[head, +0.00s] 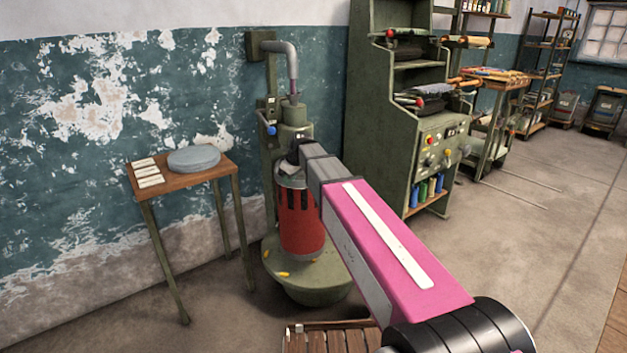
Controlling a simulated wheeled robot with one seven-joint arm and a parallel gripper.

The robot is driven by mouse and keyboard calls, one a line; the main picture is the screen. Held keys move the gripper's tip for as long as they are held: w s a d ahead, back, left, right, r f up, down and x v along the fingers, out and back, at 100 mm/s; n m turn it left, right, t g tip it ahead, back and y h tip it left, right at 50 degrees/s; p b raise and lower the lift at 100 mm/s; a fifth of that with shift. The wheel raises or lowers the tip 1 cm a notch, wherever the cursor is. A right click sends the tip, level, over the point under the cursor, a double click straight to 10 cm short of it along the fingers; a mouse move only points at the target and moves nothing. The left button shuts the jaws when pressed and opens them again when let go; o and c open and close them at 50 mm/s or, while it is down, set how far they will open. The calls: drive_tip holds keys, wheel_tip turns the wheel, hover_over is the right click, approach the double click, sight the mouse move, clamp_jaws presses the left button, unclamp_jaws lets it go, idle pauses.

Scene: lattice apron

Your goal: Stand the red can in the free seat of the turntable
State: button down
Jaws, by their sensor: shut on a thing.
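The red can (301,228) is upright in front of the green machine's column, above the round green turntable (308,290). My gripper (292,172) is at the can's top end and shut on it. My wrist and arm hide part of the gripper and the can's right side. Yellow marks show on the turntable's rim. I cannot tell whether the can's bottom touches the turntable. The free seat is not clearly visible, and the can covers the middle of the turntable.
A small wooden table (215,166) with a grey disc (193,158) and white cards (148,172) stands to the left. A green cabinet (372,110) stands behind to the right. A slatted wooden crate (325,342) is at the bottom. The right floor is mostly clear.

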sight(279, 198)
drive_tip(key=a+n, duration=0.1)
drive_tip(key=a, duration=0.1)
drive_tip(key=a+n, duration=0.1)
drive_tip(key=a, duration=0.1)
drive_tip(key=shift+w+a+f+g+y, duration=0.15)
drive_tip(key=shift+a+f+g+y, duration=0.05)
drive_tip(key=shift+a+g+y, duration=0.1)
drive_tip(key=shift+f, duration=2.7)
drive_tip(key=shift+d+r, duration=0.1)
drive_tip(key=shift+d, duration=0.15)
drive_tip(key=shift+f, duration=1.25)
drive_tip(key=shift+a+f, duration=0.15)
drive_tip(key=shift+f, duration=0.3)
idle(0.4)
drive_tip(key=c, duration=1.2)
unclamp_jaws()
